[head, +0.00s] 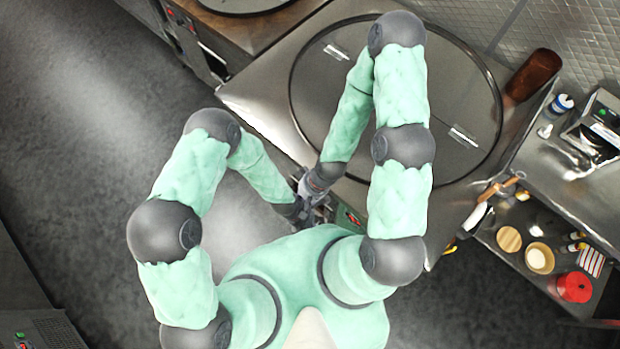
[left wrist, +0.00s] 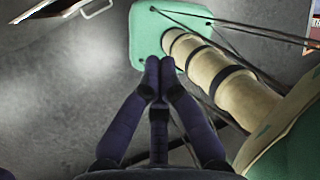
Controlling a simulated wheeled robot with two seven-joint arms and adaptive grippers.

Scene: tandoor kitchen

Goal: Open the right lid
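A large round dark metal lid (head: 455,85) lies flat on the steel tandoor counter (head: 262,105). It has one bar handle (head: 336,52) at its upper left and another handle (head: 463,136) at its lower right. My right arm crosses over its middle and hides part of it. My right gripper (head: 312,189) is at the counter's near edge, clear of both handles; its fingers are too small to read. My left gripper (head: 306,213) is close beside it, partly hidden. In the left wrist view its fingertips (left wrist: 159,68) are together with nothing between them.
Another round lid (head: 245,3) shows on a wooden-topped unit at the top left. A brown cylinder (head: 533,75) stands right of the large lid. A lower shelf at right holds a red pot (head: 574,287) and small containers. The floor (head: 80,150) at left is clear.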

